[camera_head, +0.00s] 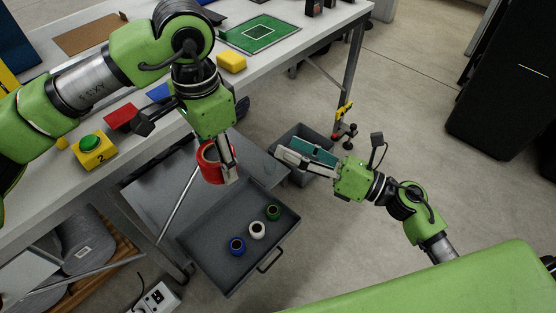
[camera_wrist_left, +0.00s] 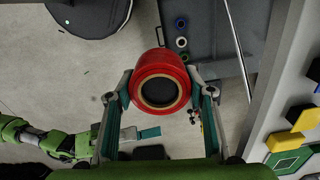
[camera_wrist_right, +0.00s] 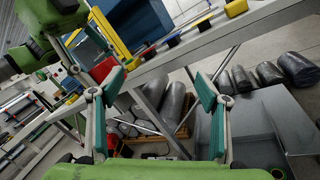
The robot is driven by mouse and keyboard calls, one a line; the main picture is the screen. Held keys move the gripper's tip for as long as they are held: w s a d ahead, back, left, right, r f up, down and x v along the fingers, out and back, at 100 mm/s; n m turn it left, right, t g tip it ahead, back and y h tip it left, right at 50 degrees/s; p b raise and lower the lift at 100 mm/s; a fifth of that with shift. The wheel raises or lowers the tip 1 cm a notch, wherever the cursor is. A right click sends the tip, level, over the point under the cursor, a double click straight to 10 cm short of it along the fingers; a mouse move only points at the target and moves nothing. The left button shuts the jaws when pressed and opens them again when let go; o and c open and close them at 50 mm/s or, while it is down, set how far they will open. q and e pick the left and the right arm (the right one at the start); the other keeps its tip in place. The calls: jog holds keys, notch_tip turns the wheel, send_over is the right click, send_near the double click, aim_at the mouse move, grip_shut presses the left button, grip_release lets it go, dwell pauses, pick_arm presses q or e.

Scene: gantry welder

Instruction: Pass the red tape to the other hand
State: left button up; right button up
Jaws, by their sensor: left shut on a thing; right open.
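The red tape (camera_head: 209,163) is a thick red roll with a pale core. My left gripper (camera_head: 225,172) is shut on it and holds it in the air above the grey drawer. In the left wrist view the roll (camera_wrist_left: 160,80) sits between the two fingers, its round opening facing the camera. My right gripper (camera_head: 287,158) is open and empty, to the right of the tape and apart from it. In the right wrist view its fingers (camera_wrist_right: 160,88) are spread, with a red patch, seemingly the tape (camera_wrist_right: 103,68), partly hidden behind the left finger.
The open drawer (camera_head: 205,250) holds a blue roll (camera_head: 237,246), a white roll (camera_head: 257,230) and a green roll (camera_head: 273,212). A grey bin (camera_head: 291,136) stands behind my right gripper. The white table (camera_head: 275,58) runs along the back left, with a yellow button box (camera_head: 94,152).

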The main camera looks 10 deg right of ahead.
aim_at(214, 155)
jog(key=s+a+r+n+g+y, duration=0.2)
jog(key=s+a+r+n+g, duration=0.35)
jog(key=s+r+n, duration=0.35)
jog(key=shift+n+t, duration=0.25)
jog(key=shift+n, duration=0.35)
jog(key=w+a, duration=0.2)
jog(key=a, duration=0.1)
jog(key=w+a+f, duration=0.1)
jog(key=w+a, duration=0.1)
jog(key=a, duration=0.2)
jog(key=w+a+f, duration=0.1)
jog(key=w+a, duration=0.1)
jog(key=a, duration=0.2)
jog(key=shift+w+f, duration=0.15)
jog(key=shift+f, duration=0.1)
jog(key=c, duration=1.3)
jog(key=o, duration=1.2)
jog(key=shift+o, duration=0.5)
